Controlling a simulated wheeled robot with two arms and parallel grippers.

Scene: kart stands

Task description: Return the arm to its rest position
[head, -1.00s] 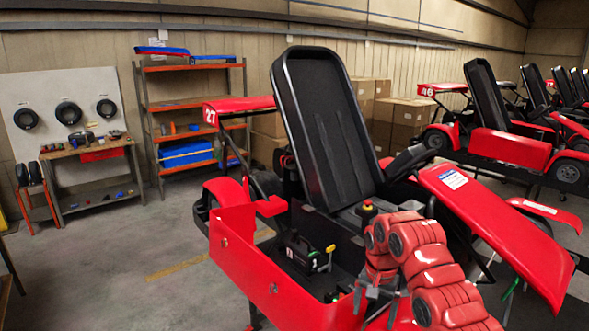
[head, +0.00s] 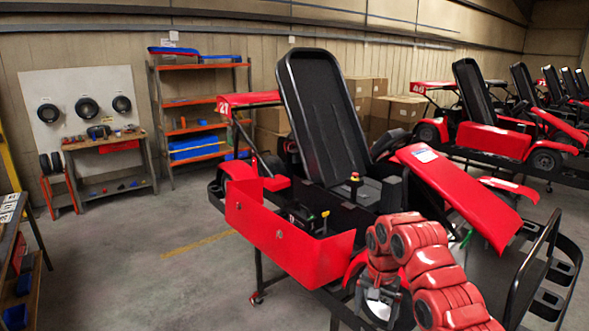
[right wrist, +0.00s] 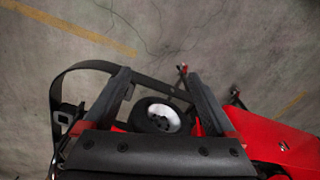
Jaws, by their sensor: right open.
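My right arm (head: 428,265) is red and segmented and comes in from the lower right of the head view. It reaches down in front of the red kart numbered 27 (head: 290,235). My right gripper (head: 381,293) is partly hidden by the arm there. In the right wrist view its two dark fingers (right wrist: 163,92) stand apart, open, with nothing held between them. A kart wheel with a white hub (right wrist: 160,118) shows below, between the fingers. I cannot tell how far the fingers are from it. My left gripper is not in view.
The kart's black seat (head: 322,112) and red side pod (head: 455,195) stand close beyond the arm. A workbench (head: 108,165) and orange shelf (head: 203,115) are at the back left. More karts (head: 490,138) line the right. Open concrete floor (head: 165,255) lies at left.

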